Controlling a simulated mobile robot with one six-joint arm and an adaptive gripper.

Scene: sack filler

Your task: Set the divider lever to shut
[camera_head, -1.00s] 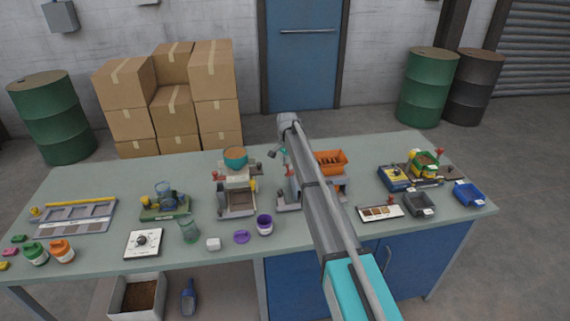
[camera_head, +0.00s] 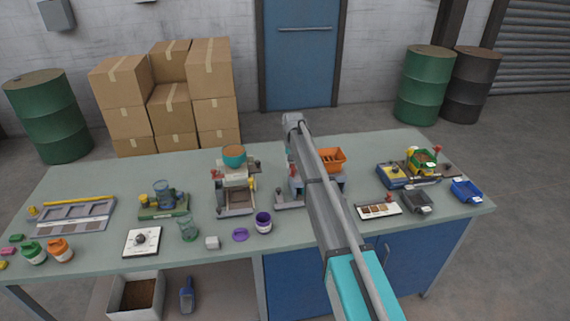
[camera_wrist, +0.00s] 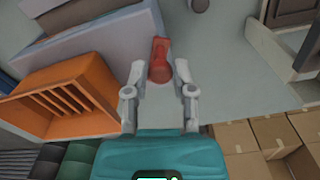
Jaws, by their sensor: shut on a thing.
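A red lever (camera_wrist: 160,62) stands between the two fingertips of my gripper (camera_wrist: 161,76) in the wrist view. My gripper is shut on it. The lever sits beside a grey machine body (camera_wrist: 105,45) with an orange slotted hopper (camera_wrist: 60,100). In the head view, the orange hopper (camera_head: 332,160) shows just right of my arm. My arm covers part of that machine and hides my fingers there. I cannot read the lever's marked position.
A second machine with a teal bowl (camera_head: 234,157) stands to the left. A purple cup (camera_head: 263,223) and a sample tray (camera_head: 379,209) lie near the front edge. A blue tray (camera_head: 466,191) is at the right. Cardboard boxes (camera_head: 170,105) stand behind the bench.

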